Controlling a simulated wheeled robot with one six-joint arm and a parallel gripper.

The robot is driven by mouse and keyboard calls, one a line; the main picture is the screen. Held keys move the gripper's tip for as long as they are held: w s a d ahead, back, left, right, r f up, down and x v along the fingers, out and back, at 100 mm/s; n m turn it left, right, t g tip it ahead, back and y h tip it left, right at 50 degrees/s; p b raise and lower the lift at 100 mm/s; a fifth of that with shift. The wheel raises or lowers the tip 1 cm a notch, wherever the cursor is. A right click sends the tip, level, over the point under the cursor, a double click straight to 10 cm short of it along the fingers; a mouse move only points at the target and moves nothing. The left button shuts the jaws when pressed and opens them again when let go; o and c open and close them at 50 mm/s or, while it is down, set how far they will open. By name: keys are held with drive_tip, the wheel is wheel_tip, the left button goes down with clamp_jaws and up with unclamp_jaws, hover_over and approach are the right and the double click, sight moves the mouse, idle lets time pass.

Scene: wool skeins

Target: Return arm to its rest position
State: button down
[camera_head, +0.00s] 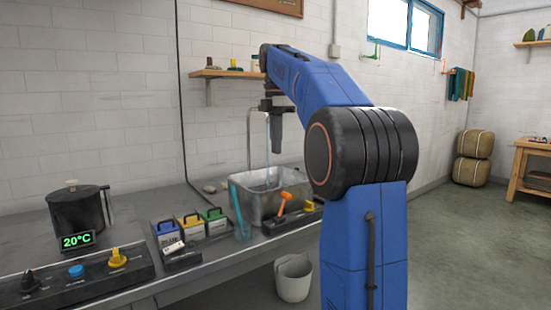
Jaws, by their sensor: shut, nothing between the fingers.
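My blue and black arm rises in the right middle of the head view and bends left over the workbench. My gripper (277,143) points down above the metal sink basin (262,218), clear of its rim. The fingers look like one narrow dark shape, shut with nothing held. No wool skein shows in the gripper.
The grey bench (140,215) holds a dark pot (77,212), blue, yellow and green boxes (190,224) and a control panel (75,280). A wall shelf (228,74) is behind my arm. A pale bucket (293,278) stands on the floor. Floor at right is open.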

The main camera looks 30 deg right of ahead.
drive_tip(key=shift+r, duration=0.55)
drive_tip(key=s+a+f+m+t, duration=0.1)
drive_tip(key=s+a+f+m, duration=0.4)
drive_tip(key=s+a, duration=0.25)
drive_tip(key=s+a+f+m+t, duration=0.1)
drive_tip(key=s+a+f+m, duration=0.3)
drive_tip(key=s+f, duration=0.3)
drive_tip(key=s+a+f+m+t, duration=0.1)
drive_tip(key=s+a+f+m, duration=0.3)
drive_tip(key=s+f, duration=0.4)
drive_tip(key=s+a+f+m+t, duration=0.1)
drive_tip(key=s+a+f+m, duration=0.3)
drive_tip(key=s+f, duration=0.4)
wheel_tip(320, 180, down, 7)
drive_tip(key=shift+s+r+m+t, duration=0.2)
drive_tip(key=shift+m+t, duration=0.2)
drive_tip(key=shift+m, duration=0.3)
